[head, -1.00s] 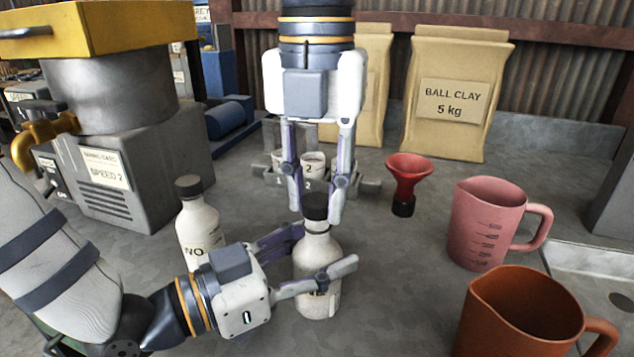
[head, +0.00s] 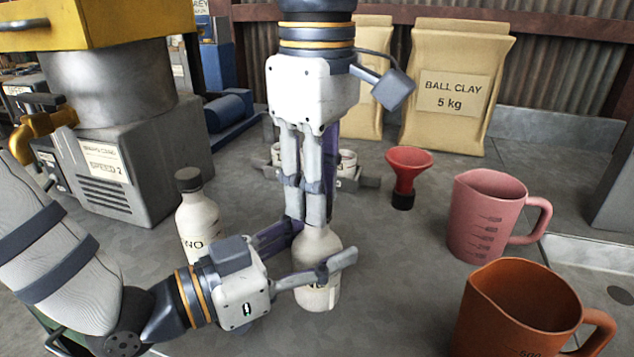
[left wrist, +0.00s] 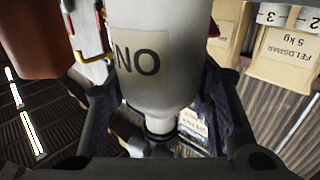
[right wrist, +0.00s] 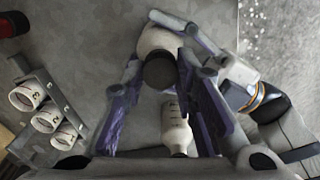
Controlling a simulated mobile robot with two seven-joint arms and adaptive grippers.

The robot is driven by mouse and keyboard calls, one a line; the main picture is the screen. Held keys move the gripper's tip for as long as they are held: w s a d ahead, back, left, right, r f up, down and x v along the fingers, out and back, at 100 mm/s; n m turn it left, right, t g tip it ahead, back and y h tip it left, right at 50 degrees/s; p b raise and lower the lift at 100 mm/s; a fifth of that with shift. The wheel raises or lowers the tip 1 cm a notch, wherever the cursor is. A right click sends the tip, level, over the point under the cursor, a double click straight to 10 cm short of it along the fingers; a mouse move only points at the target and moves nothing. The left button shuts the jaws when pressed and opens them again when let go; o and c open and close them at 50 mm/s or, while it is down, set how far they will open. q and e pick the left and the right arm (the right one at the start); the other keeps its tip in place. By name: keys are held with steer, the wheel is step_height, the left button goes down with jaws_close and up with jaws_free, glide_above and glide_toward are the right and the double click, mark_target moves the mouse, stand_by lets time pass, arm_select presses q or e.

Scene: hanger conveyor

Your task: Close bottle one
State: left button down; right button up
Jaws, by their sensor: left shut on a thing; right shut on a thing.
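A cream bottle (head: 318,246) stands upright on the bench. My left gripper (head: 325,243) comes in from the left and is shut around its body. The bottle fills the upper middle of the left wrist view (left wrist: 155,50), upside down, with part of its dark lettering showing. My right gripper (head: 309,218) points down from above and is shut on the bottle's black cap (right wrist: 160,72), which sits at the bottle's mouth between the fingertips in the right wrist view. In the head view the fingers hide the cap. Whether it is fully tight cannot be told.
A second cream bottle (head: 197,225) with a black cap stands close behind my left gripper. A red funnel (head: 408,168), pink jug (head: 483,220) and orange jug (head: 515,320) stand to the right. A rack of small numbered cups (right wrist: 48,118) is behind the right gripper.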

steer(key=m, duration=0.4)
steer(key=shift+m, duration=0.4)
steer(key=m, duration=0.3)
steer(key=shift+m, duration=0.3)
steer(key=m, duration=2.3)
steer(key=shift+m, duration=0.4)
steer(key=o, duration=0.8)
steer(key=shift+f, duration=0.1)
